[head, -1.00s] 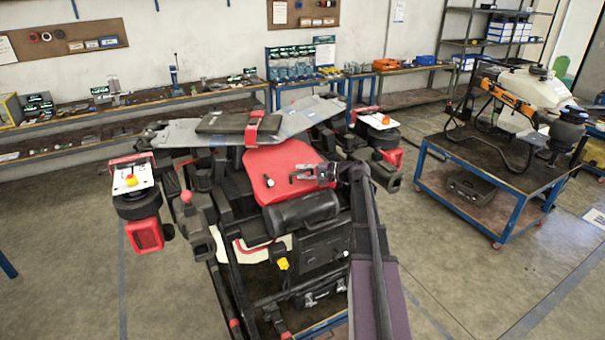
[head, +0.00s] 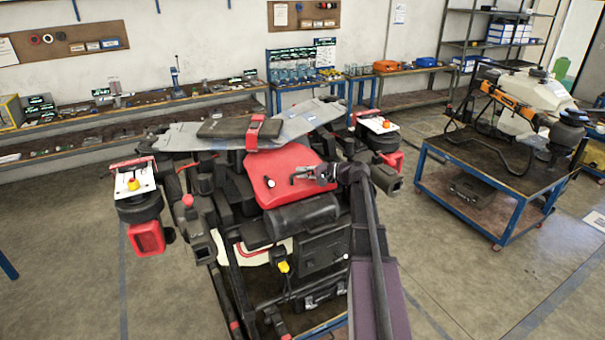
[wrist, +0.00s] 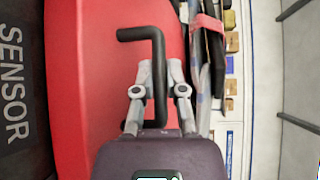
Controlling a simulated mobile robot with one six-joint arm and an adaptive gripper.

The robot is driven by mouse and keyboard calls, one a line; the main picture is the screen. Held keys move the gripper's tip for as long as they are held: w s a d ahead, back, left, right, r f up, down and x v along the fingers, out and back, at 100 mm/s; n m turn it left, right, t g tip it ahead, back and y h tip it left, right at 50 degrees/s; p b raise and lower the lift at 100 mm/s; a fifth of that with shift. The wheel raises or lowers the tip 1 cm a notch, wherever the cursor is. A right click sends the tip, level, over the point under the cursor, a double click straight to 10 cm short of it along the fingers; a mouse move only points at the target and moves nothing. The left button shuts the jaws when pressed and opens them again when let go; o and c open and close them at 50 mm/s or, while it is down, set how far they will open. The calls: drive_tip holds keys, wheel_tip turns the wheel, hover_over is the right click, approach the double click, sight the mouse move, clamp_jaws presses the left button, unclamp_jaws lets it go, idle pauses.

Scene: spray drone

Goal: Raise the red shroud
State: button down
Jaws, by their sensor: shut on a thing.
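The red shroud (head: 273,187) lies sloping over the middle of the drone in the head view. In the wrist view its red face (wrist: 95,80) fills the left and centre. A black bent handle (wrist: 140,34) stands against the shroud. My gripper (wrist: 160,68) is shut on the handle's straight part, with one finger on each side. In the head view my gripper (head: 305,174) is at the shroud's right part, and my arm reaches it from the lower right. I cannot tell whether the shroud's edges are apart from the drone body.
A grey panel with a dark pad (head: 225,128) and red strap lies behind the shroud. A black cylinder (head: 302,217) is in front of it. Drone rotor arms spread on both sides. A cart (head: 455,150) with a white tank (head: 530,97) stands right. Open floor lies between.

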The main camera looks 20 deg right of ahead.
drive_tip(key=shift+w+r+p, duration=0.15)
drive_tip(key=shift+r+p, duration=0.8)
drive_tip(key=shift+r, duration=0.2)
drive_tip(key=shift+w+r+p, duration=0.15)
drive_tip(key=shift+r+p, duration=0.8)
drive_tip(key=shift+r, duration=0.15)
drive_tip(key=c, duration=1)
unclamp_jaws()
drive_tip(key=shift+o, duration=0.2)
drive_tip(key=shift+f, duration=0.15)
